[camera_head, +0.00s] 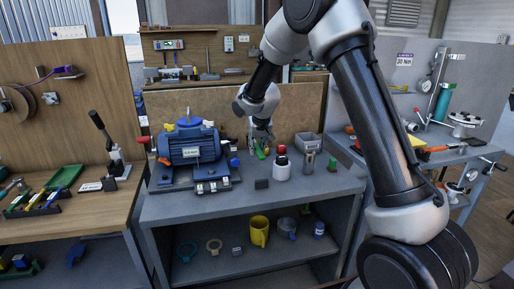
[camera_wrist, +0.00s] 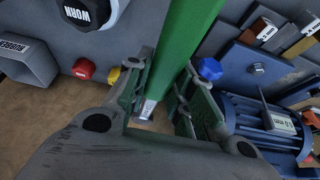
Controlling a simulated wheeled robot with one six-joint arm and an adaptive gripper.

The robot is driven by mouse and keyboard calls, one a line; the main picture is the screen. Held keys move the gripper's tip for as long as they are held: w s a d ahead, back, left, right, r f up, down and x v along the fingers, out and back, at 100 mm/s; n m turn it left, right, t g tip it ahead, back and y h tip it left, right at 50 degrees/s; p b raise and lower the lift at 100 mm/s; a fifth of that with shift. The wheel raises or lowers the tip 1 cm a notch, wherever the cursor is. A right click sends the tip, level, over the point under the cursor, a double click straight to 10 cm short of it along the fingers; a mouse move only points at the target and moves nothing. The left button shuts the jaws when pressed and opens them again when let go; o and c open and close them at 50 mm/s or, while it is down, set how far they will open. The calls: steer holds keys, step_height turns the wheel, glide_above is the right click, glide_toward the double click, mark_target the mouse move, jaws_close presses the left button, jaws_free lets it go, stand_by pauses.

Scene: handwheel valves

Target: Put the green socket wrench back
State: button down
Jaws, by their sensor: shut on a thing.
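The green socket wrench (camera_wrist: 190,40) shows in the wrist view as a long green bar running from the top edge down between my fingers. My gripper (camera_wrist: 165,88) is shut on it, one finger on each side. A small silver end (camera_wrist: 147,108) shows between the fingers.
The blue motor (camera_head: 192,148) stands close on the left. A yellow mug (camera_head: 259,231) is on the lower shelf. The front bench edge is mostly clear.

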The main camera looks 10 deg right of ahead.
steer(key=shift+f, duration=4.5)
steer(key=c, duration=0.7)
jaws_free()
steer(key=shift+v, duration=3)
steer(key=shift+r, duration=0.1)
